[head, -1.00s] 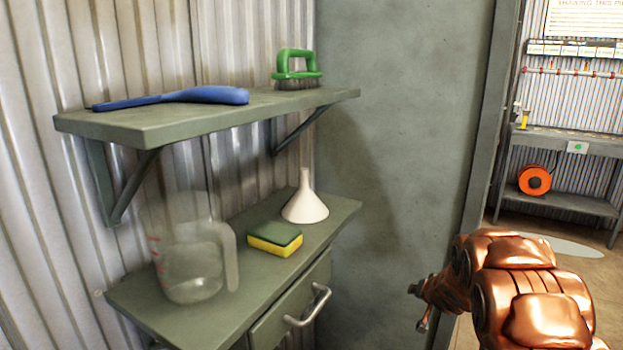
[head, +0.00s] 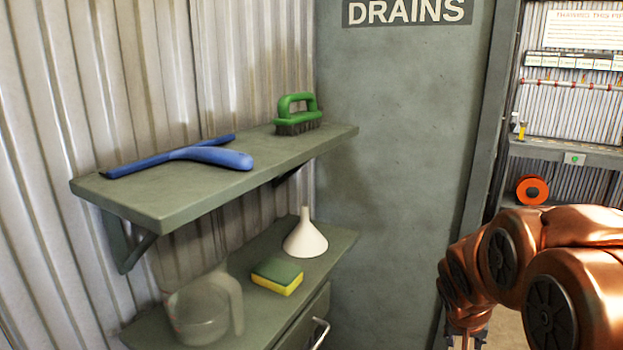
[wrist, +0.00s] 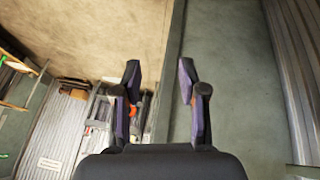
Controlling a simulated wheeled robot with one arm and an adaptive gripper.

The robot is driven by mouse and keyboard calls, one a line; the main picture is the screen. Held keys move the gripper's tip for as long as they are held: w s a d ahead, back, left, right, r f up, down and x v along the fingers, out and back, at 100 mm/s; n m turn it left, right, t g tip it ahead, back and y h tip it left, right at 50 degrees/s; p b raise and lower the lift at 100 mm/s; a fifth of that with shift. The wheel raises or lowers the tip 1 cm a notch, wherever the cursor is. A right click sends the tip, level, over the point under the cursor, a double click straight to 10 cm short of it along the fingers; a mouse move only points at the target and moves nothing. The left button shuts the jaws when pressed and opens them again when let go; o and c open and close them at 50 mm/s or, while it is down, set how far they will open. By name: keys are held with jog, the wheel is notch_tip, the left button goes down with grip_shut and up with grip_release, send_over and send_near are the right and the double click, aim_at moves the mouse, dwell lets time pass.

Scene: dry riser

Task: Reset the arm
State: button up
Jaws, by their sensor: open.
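My copper-coloured arm (head: 540,265) reaches in from the lower right of the head view. Its gripper end points down and is partly cut off at the bottom edge. In the wrist view my gripper (wrist: 158,85) is open, with its two dark fingers apart and nothing between them. It is to the right of the shelves in the head view and touches nothing that I can see.
An upper shelf (head: 200,195) holds a blue squeegee-like tool (head: 205,156) and a green brush (head: 297,113). The lower shelf (head: 252,310) holds a clear jug (head: 200,315), a sponge (head: 277,276) and a white funnel (head: 305,238). A grey wall panel (head: 400,130) stands behind. An orange reel (head: 532,190) sits beyond the doorway.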

jog(key=s+a+r+n+g+y+p, duration=0.1)
jog(key=s+a+r+g+p, duration=0.1)
jog(key=s, duration=0.7)
jog(key=s+a+r+n+g+y+p, duration=0.1)
jog(key=s+a+r, duration=0.3)
jog(key=s, duration=0.6)
jog(key=s+a+r+n+g+y+p, duration=0.1)
jog(key=s+a+r+n+g+p, duration=0.1)
jog(key=s+a, duration=0.5)
jog(key=s+r+p, duration=0.1)
jog(key=s+p, duration=0.1)
jog(key=s, duration=0.1)
jog(key=shift+r+g+y, duration=0.2)
jog(key=shift+g+y, duration=0.1)
